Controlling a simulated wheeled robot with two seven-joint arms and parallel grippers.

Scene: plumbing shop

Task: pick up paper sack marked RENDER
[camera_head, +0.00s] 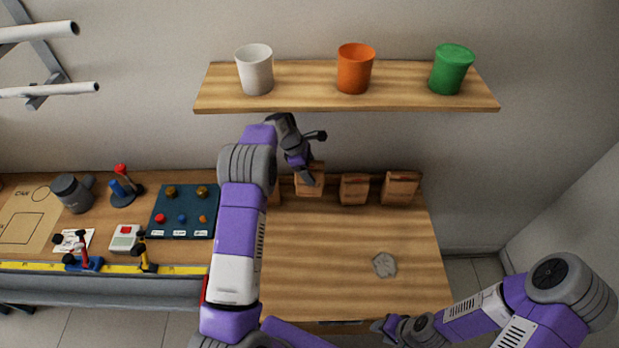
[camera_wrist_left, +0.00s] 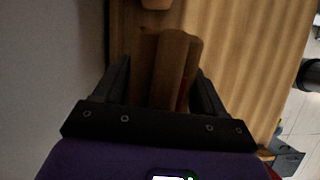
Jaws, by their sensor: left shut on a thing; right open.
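Several brown paper sacks stand in a row along the back of the wooden table. My left gripper (camera_head: 308,170) reaches down onto one paper sack (camera_head: 312,187) near the left of the row. In the left wrist view the folded top of this sack (camera_wrist_left: 170,68) lies between the two dark fingers, which are shut on it. I cannot read its marking, so I cannot tell whether it says RENDER. Two more sacks, a middle one (camera_head: 354,189) and a right one (camera_head: 400,188), stand to the right. My right gripper (camera_head: 386,328) is open, low at the table's front.
A wall shelf (camera_head: 310,104) above holds white (camera_head: 255,70), orange (camera_head: 355,69) and green (camera_head: 452,69) cups. A grey lump (camera_head: 384,264) lies on the otherwise clear table (camera_head: 335,245).

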